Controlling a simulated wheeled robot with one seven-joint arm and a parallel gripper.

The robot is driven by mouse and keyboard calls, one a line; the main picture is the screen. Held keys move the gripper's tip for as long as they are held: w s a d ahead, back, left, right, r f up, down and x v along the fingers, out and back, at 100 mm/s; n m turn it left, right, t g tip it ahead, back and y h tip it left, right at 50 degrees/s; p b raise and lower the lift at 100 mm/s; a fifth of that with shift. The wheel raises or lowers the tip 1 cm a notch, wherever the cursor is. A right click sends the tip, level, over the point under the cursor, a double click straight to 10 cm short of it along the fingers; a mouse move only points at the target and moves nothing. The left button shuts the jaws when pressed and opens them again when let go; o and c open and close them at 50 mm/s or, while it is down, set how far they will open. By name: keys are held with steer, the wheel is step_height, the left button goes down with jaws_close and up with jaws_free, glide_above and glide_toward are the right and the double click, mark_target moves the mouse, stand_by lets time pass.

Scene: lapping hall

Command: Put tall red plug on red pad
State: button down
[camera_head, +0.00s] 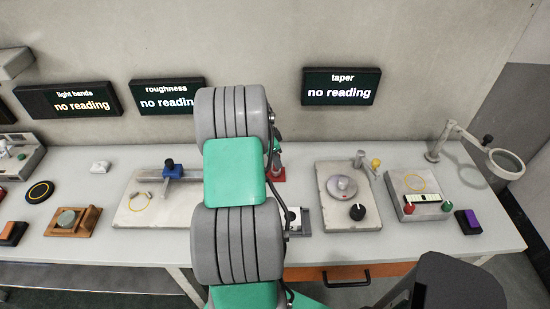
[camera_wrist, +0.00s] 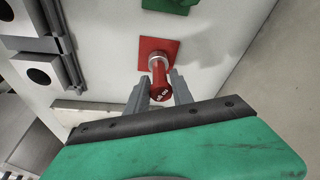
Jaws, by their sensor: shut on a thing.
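The tall red plug (camera_wrist: 160,88) is between the two grey fingers of my gripper (camera_wrist: 158,74) in the wrist view. Its red end with small white marks faces the camera, and a silver metal collar shows at its far end. My gripper is shut on it. The square red pad (camera_wrist: 147,46) lies right behind the collar, so the plug lines up over the pad. I cannot tell whether the plug touches it. In the head view a strip of the red pad (camera_head: 279,175) shows beside my arm, which hides most of the gripper.
A green pad (camera_wrist: 157,4) with a green piece on it lies close by in the wrist view. Grey blocks with dark round holes (camera_wrist: 38,76) stand at the left. In the head view a plate with a black knob (camera_head: 357,212) stands right of the red pad.

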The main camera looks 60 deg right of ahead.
steer(key=shift+f, duration=0.2)
steer(key=c, duration=1.1)
jaws_free()
steer(key=b+v, duration=0.2)
steer(key=v, duration=1)
steer(key=w+a+r+n+t, duration=0.1)
steer(key=w+a+r+n, duration=0.1)
steer(key=w+a+n, duration=0.4)
steer(key=w+a+r+n+t, duration=0.1)
steer(key=w+a+r+n, duration=0.3)
steer(key=a, duration=0.5)
steer(key=s+a+f+n+t+y, duration=0.1)
steer(key=a+n, duration=0.7)
steer(key=a, duration=0.7)
steer(key=s+a+f+n+t+y, duration=0.1)
steer(key=a+n, duration=0.7)
steer(key=a, duration=0.8)
steer(key=shift+a+f+n+t, duration=0.2)
steer(key=shift+f+n+t, duration=0.15)
steer(key=shift+t, duration=0.45)
